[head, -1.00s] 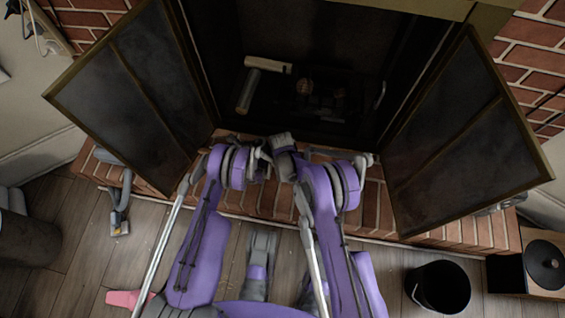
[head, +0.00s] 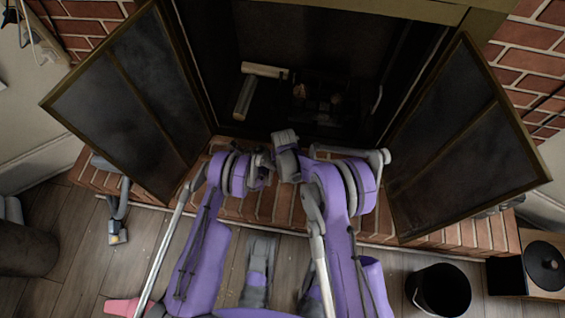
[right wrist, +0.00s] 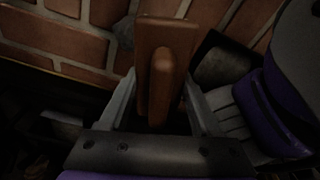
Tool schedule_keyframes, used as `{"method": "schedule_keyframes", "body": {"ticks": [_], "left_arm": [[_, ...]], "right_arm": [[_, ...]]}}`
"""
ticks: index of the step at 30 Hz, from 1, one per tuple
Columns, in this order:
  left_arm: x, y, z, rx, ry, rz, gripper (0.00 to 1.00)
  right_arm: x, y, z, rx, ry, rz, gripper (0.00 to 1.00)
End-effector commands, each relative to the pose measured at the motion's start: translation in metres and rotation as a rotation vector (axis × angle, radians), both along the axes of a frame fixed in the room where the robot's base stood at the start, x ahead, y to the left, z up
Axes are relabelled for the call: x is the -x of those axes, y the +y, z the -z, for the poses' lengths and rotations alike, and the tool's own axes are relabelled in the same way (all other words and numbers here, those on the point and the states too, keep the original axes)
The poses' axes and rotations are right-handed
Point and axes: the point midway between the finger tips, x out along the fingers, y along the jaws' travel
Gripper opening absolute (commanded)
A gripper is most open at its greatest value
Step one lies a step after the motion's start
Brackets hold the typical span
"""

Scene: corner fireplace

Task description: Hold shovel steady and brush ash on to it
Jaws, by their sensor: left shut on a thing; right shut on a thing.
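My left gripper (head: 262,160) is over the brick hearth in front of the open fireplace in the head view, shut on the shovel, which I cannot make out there. In the right wrist view a dark, square-edged piece with a greyish patch (right wrist: 218,68) shows beside my purple and grey arm parts; it may be the shovel's pan. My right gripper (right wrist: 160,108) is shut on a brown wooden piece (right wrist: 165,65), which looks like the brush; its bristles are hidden. A small grey lump (right wrist: 124,32) lies against the bricks; I cannot tell whether it is ash.
The fireplace doors (head: 125,95) and (head: 455,145) stand open on both sides. Logs (head: 264,70) lie inside the dark firebox. The brick hearth (head: 450,232) runs along the front. A black bucket (head: 438,290) stands on the floor at right.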

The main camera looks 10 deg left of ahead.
Motion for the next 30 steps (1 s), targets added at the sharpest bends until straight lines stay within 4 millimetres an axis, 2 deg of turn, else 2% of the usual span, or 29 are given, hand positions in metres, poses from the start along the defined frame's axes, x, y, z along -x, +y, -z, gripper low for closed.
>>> {"method": "schedule_keyframes", "body": {"ticks": [1,8,11,18,21,25,30], "left_arm": [[-0.001,-0.005,0.001,0.003,0.0,0.008,0.0],[-0.001,-0.005,0.001,0.004,0.0,0.007,0.0],[-0.001,-0.005,0.001,0.004,0.0,0.007,0.0],[-0.001,-0.003,0.001,0.005,-0.001,0.004,0.0],[-0.001,-0.002,0.001,0.004,0.0,0.003,0.0],[0.0,-0.002,0.001,0.004,0.0,0.002,0.0],[0.0,-0.001,0.001,0.004,-0.001,0.001,0.0]], "right_arm": [[0.002,0.007,-0.001,-0.01,-0.001,-0.005,0.2],[0.001,0.004,-0.001,-0.009,0.0,-0.001,0.2],[-0.001,-0.012,-0.001,-0.007,0.002,0.032,0.2],[-0.006,-0.091,-0.005,0.002,0.011,0.204,0.2],[-0.005,-0.115,-0.007,0.004,0.012,0.26,0.2],[-0.004,-0.13,-0.007,0.006,0.013,0.296,0.2],[-0.004,-0.132,0.005,0.006,0.013,0.302,0.2]]}}
